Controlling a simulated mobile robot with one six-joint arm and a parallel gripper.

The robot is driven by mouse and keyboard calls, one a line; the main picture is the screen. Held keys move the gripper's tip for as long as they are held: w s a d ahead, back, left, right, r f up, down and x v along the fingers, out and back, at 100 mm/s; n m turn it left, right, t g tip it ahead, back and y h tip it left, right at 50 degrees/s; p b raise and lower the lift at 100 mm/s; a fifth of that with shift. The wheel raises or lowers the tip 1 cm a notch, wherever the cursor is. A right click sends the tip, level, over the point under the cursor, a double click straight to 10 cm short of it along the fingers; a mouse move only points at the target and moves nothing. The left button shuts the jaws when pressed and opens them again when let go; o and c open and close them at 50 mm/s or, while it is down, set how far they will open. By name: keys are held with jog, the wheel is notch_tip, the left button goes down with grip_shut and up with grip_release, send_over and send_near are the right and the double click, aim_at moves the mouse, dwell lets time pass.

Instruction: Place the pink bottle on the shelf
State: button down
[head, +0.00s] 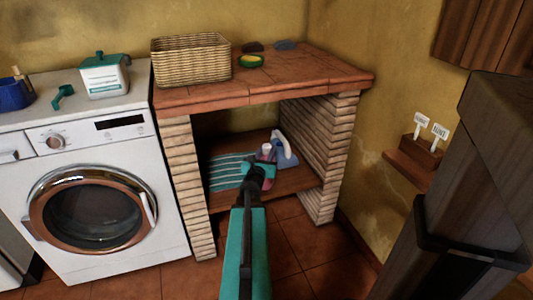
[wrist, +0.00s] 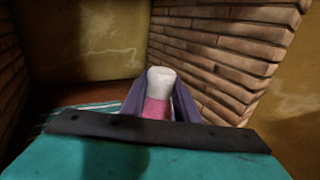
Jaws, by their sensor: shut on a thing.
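The pink bottle (wrist: 157,108) with a white cap is between my gripper's fingers (wrist: 160,100) in the wrist view. My gripper (head: 264,160) is shut on it. In the head view the gripper reaches into the brick alcove, above the wooden shelf (head: 298,181), and mostly hides the bottle (head: 267,149). I cannot tell whether the bottle's base touches the shelf, as its lower part is hidden.
A blue and white jug (head: 285,151) stands on the shelf just right of the bottle. A striped teal cloth (head: 225,172) lies on the shelf's left. Brick walls (head: 322,140) flank the alcove, under the tiled counter (head: 290,76). A washing machine (head: 95,195) stands left.

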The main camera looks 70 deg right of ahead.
jog(key=shift+w+d+f, duration=0.1)
jog(key=shift+w+d, duration=0.25)
jog(key=shift+d, duration=0.6)
jog(key=shift+w+d+f, duration=0.1)
jog(key=shift+w+d, duration=0.25)
jog(key=shift+d, duration=0.55)
jog(key=shift+w+d, duration=0.35)
jog(key=shift+d, duration=0.6)
notch_tip(320, 180, down, 3)
jog(key=shift+f+b, duration=0.2)
jog(key=shift+b, duration=0.8)
jog(key=shift+a+f+b, duration=0.1)
jog(key=shift+f+b, duration=0.7)
jog(key=c, duration=1.4)
grip_release()
jog(key=shift+f, duration=0.25)
jog(key=shift+r, duration=0.25)
jog(key=shift+r, duration=0.2)
